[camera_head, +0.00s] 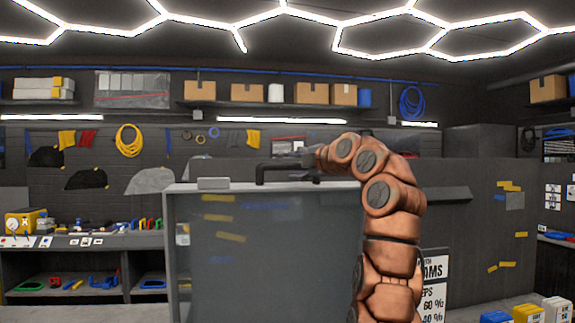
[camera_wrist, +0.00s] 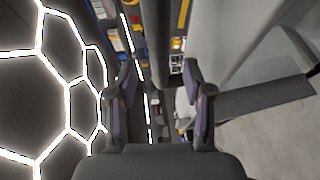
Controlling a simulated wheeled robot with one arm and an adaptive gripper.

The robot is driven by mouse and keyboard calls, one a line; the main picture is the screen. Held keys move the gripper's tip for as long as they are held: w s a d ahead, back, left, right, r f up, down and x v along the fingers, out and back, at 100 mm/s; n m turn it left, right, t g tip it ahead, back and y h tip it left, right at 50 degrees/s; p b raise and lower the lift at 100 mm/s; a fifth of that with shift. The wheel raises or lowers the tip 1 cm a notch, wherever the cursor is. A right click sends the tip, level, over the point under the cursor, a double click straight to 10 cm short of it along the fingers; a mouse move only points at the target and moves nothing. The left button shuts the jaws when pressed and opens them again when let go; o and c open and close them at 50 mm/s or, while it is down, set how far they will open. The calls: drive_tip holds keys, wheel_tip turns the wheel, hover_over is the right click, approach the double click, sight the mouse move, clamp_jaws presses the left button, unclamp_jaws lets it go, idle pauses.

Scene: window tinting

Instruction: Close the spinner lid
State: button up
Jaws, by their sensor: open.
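The spinner lid (camera_head: 285,260) appears to be the large grey panel standing upright in the middle of the head view, with a pale frame along its top and left edges. A dark handle-like bar (camera_head: 264,173) sits at its top edge. My gripper (camera_head: 290,157) is at the top edge beside this bar, coming from the right. In the wrist view my gripper (camera_wrist: 160,78) is open, with a finger on each side. A dark grey bar (camera_wrist: 158,35) runs down between the fingertips; I cannot tell whether it touches them. A pale panel (camera_wrist: 225,45) lies to its right.
A workbench (camera_head: 80,240) with tools stands at the left. A shelf with cardboard boxes (camera_head: 311,93) runs along the back wall. A sign board (camera_head: 434,285) stands right of my arm, and small boxes (camera_head: 556,309) are at the lower right.

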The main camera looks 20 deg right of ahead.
sight(289, 165)
drive_tip(key=p+x, duration=0.1)
drive_tip(key=x, duration=0.3)
drive_tip(key=shift+r+p, duration=0.15)
drive_tip(key=shift+p, duration=0.15)
drive_tip(key=shift+w+a, duration=0.1)
drive_tip(key=shift+w, duration=0.4)
drive_tip(key=shift+c, duration=0.3)
clamp_jaws()
